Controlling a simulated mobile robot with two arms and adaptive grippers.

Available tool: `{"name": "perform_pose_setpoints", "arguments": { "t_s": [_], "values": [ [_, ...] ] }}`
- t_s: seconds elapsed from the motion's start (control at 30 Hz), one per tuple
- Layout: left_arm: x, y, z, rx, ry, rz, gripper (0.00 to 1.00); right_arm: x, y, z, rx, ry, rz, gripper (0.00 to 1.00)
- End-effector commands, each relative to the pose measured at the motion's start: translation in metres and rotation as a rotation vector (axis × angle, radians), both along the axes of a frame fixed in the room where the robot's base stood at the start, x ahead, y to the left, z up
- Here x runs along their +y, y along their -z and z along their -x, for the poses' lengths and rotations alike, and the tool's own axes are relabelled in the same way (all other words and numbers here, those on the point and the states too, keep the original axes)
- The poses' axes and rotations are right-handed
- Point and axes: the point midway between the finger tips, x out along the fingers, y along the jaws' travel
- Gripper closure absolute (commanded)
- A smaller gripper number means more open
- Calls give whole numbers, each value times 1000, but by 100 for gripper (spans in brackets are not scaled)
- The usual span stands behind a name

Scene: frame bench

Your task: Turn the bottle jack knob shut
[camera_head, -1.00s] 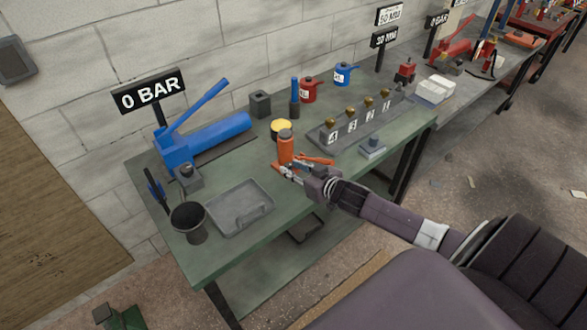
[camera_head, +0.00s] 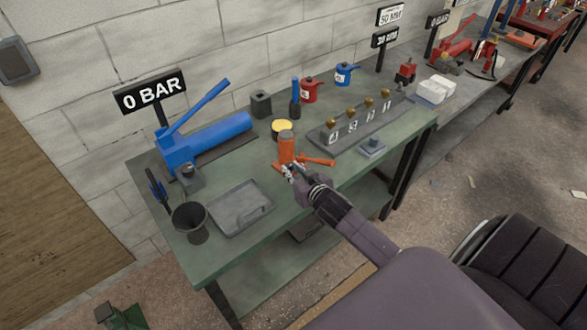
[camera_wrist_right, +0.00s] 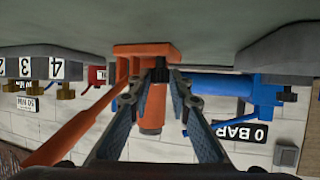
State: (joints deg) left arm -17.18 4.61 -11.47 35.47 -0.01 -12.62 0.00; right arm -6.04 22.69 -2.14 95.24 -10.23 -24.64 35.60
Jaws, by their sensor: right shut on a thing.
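The orange bottle jack (camera_head: 287,148) stands upright near the front edge of the green bench (camera_head: 262,258), with its orange handle (camera_head: 318,161) sticking out to the right. My right gripper (camera_head: 291,171) is at the foot of the jack on its near side. In the right wrist view, which is upside down, the jack (camera_wrist_right: 148,50) is straight ahead. A small dark knob (camera_wrist_right: 160,73) at its base sits between the fingertips of the right gripper (camera_wrist_right: 159,82), which is shut on it. The fingers partly hide the jack body. My left gripper is not in view.
A grey tray (camera_head: 265,204) and a dark cup (camera_head: 190,222) are to the left. A blue hydraulic pump (camera_head: 215,132) stands under a "0 BAR" sign (camera_head: 150,91). A numbered rack (camera_head: 350,132) with brass pieces stands to the right. Bare bench top lies in front of the jack.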

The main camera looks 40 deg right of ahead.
Motion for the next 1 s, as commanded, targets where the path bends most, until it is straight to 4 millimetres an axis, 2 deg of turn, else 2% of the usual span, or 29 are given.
{"name": "perform_pose_setpoints", "arguments": {
  "t_s": [0.5, 1.0],
  "values": [
    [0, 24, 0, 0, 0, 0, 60, 8, 2, -3, -2, 270, -6, 100],
    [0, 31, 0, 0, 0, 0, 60, 9, 0, -4, -1, 334, 0, 100]
  ]
}}
